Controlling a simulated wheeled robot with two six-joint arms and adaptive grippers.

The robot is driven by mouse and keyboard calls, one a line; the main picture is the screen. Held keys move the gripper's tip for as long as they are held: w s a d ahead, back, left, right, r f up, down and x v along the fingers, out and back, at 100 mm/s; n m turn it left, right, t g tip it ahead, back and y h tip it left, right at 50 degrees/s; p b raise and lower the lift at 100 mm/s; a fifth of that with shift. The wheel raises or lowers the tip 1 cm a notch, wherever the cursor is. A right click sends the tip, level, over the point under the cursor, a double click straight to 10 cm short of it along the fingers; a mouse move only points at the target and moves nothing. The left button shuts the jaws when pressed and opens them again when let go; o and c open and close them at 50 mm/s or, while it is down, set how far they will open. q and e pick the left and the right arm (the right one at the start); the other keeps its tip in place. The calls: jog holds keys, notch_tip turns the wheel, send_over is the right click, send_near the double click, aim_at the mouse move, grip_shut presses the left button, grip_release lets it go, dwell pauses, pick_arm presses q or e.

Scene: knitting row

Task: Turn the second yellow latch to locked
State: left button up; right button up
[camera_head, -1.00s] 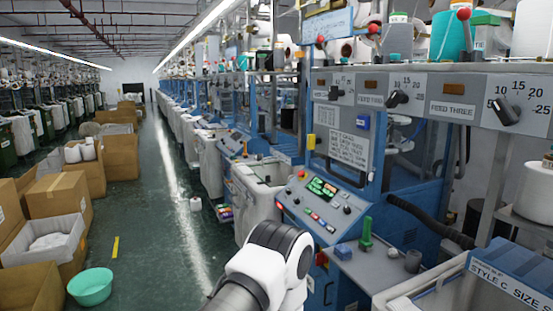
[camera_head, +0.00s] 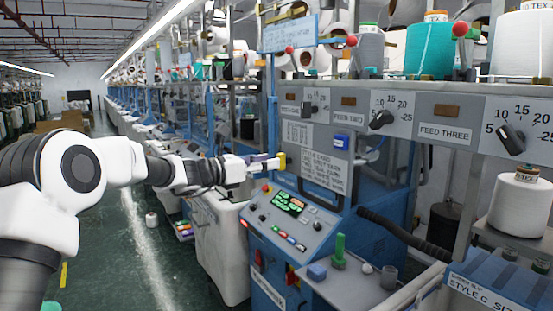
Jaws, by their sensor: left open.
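A yellow latch (camera_head: 282,160) sits on the blue frame of the knitting machine, left of the white instruction card (camera_head: 325,172). It is small, and I cannot tell its turned position. I see no other yellow latch clearly. My left gripper (camera_head: 264,164) reaches in from the left with its fingertips at the latch's left side. The gripper is open, and I cannot tell whether it touches the latch. My right gripper is out of view.
Below the latch is a control panel (camera_head: 290,219) with lit display and buttons. A dial panel (camera_head: 447,115) runs along the upper right. A black hose (camera_head: 405,233) curves below it.

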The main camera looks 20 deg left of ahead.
aim_at(286, 161)
pick_arm(q)
jog(key=x, duration=0.2)
jog(key=p+x, duration=0.1)
jog(key=x, duration=0.1)
jog(key=shift+w+a+f, duration=0.2)
jog(key=shift+w+f, duration=0.05)
jog(key=c, duration=0.6)
jog(key=shift+w+f, duration=0.1)
grip_shut()
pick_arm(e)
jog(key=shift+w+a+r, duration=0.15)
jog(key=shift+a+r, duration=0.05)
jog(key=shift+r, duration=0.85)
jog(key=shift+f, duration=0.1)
